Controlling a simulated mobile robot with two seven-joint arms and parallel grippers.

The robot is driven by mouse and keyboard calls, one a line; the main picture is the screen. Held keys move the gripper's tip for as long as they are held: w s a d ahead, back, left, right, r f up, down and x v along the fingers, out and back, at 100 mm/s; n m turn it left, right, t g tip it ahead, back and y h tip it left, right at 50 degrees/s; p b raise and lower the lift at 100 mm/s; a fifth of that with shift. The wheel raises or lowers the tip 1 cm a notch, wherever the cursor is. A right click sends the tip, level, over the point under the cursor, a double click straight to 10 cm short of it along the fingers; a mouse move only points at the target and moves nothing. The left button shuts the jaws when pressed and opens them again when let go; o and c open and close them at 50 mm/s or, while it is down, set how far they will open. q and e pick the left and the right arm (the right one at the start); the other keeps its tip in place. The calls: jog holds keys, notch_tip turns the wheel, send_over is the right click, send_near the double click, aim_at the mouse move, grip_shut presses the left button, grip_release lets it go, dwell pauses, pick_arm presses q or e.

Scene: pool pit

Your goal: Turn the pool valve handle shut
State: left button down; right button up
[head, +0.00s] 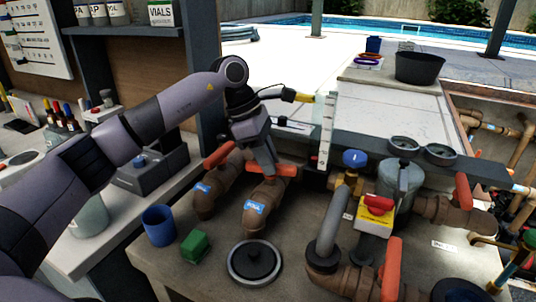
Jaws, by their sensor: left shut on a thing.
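My left arm comes in from the left, and its gripper (268,162) points down over the pit. It is shut on the orange handle (285,171) on top of a brown pipe valve (262,203) with a blue label. The handle lies roughly crosswise in the picture, and the fingers partly hide its middle. A second orange handle (218,155) sits on a similar labelled brown pipe just to the left. My right gripper is not in view.
A blue cup (159,225), a green block (195,247) and a black round lid (254,262) stand in front. To the right are a grey filter housing (397,183), a red-and-yellow switch (376,208), a blue knob (354,158) and further orange handles (391,268).

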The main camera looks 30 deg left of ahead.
pick_arm(q)
jog(key=shift+r+m+g+p, duration=0.1)
jog(key=shift+m+g+p, duration=0.25)
jog(key=shift+m, duration=0.95)
jog(key=c, duration=1)
grip_release()
jog(key=v, duration=0.7)
jog(key=shift+w+a+b, duration=0.15)
jog(key=shift+b, duration=0.25)
